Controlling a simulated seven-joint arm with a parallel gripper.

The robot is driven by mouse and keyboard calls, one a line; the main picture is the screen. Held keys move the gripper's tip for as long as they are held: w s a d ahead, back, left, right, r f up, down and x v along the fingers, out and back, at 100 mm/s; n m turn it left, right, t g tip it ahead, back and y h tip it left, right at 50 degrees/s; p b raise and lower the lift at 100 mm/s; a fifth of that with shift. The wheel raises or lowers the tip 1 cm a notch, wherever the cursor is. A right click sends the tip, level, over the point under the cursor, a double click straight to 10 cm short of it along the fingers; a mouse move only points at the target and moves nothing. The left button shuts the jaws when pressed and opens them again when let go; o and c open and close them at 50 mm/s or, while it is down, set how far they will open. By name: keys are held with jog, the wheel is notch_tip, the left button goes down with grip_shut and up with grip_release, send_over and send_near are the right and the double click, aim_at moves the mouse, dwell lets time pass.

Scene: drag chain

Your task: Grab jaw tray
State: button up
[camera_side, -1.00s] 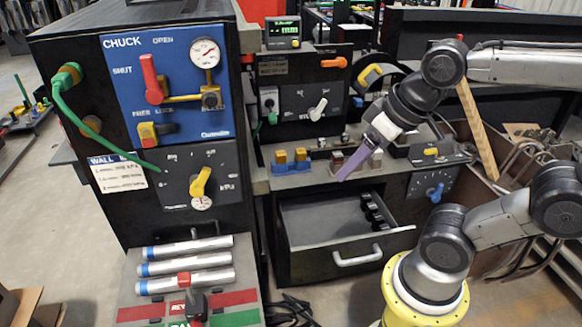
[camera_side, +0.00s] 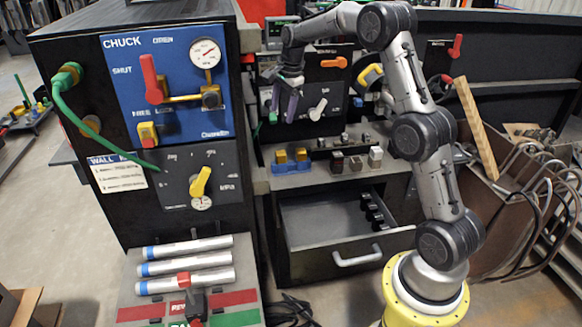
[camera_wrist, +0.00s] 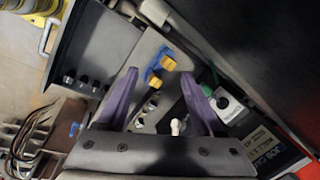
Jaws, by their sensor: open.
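A blue tray (camera_side: 291,168) with yellow jaw blocks (camera_side: 300,154) sits on the bench ledge above the open drawer. It also shows in the wrist view (camera_wrist: 155,75), beyond and between my fingertips. My gripper (camera_side: 281,116) has two purple fingers, spread apart with nothing between them. It hangs above the blue tray and slightly to its left, in front of the rear panel, clear of the tray. In the wrist view my gripper (camera_wrist: 159,76) frames the tray area, and the tray looks unobstructed.
Dark and light grey blocks (camera_side: 337,163) stand on the ledge right of the tray. The drawer (camera_side: 320,222) below is open, with black holders inside at right. The tall chuck cabinet (camera_side: 180,90) stands close on the left. A white knob (camera_side: 318,109) juts from the rear panel.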

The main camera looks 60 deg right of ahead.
aim_at(291, 163)
jog(key=w+d+f+m, duration=0.3)
jog(key=d+f+m, duration=0.4)
jog(key=d+f, duration=0.65)
jog(key=shift+g, duration=0.3)
jog(key=f, duration=0.5)
jog(key=w+f, duration=0.1)
jog(key=f, duration=0.3)
jog(key=w+a+f, duration=0.1)
jog(key=f, duration=0.4)
jog(key=shift+f, duration=0.35)
grip_shut()
jog(key=shift+d+r, duration=0.1)
